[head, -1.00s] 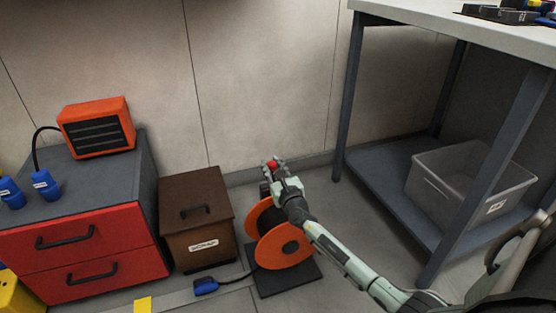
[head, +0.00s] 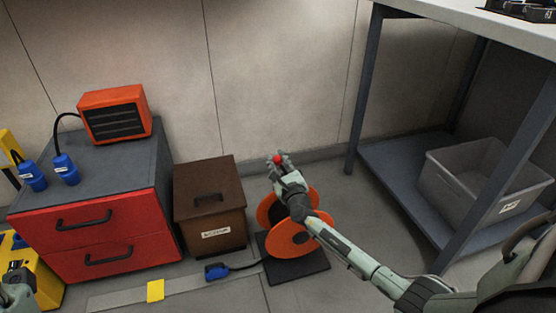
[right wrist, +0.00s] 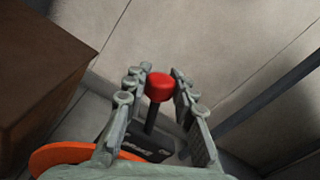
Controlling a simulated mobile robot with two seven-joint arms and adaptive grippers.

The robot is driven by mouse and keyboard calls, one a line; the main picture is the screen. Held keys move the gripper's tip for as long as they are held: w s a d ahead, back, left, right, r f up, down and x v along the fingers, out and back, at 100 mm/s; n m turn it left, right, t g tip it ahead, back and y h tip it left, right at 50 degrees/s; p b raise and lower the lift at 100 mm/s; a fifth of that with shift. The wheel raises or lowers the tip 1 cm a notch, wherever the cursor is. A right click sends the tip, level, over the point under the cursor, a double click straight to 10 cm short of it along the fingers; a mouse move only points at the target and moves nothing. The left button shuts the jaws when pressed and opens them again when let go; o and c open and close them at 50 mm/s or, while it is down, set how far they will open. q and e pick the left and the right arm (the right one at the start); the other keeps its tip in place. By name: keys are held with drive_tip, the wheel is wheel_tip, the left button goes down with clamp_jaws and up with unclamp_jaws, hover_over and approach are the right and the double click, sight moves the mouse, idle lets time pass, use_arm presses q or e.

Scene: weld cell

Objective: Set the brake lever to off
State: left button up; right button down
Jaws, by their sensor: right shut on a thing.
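The brake lever has a red knob (right wrist: 160,87) on a dark rod. The rod rises from a black block with a partly hidden white label (right wrist: 136,149). The lever belongs to the orange cable reel (head: 290,240) on the floor, and its knob also shows in the head view (head: 277,159). My right gripper (right wrist: 160,92) is shut on the lever, with a finger on each side of the knob. In the head view the right gripper (head: 279,162) and its arm hide part of the reel. A pale green part of my left arm (head: 17,297) shows at the lower left corner.
A brown lidded box (head: 209,200) stands close left of the reel. A red drawer cabinet (head: 95,232) carries an orange heater (head: 115,114). A blue plug (head: 217,271) lies on the floor. A bench (head: 405,180) with a grey bin (head: 465,195) stands at right.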

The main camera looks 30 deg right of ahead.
drive_tip(key=c, duration=1.2)
unclamp_jaws()
drive_tip(key=v, duration=1.2)
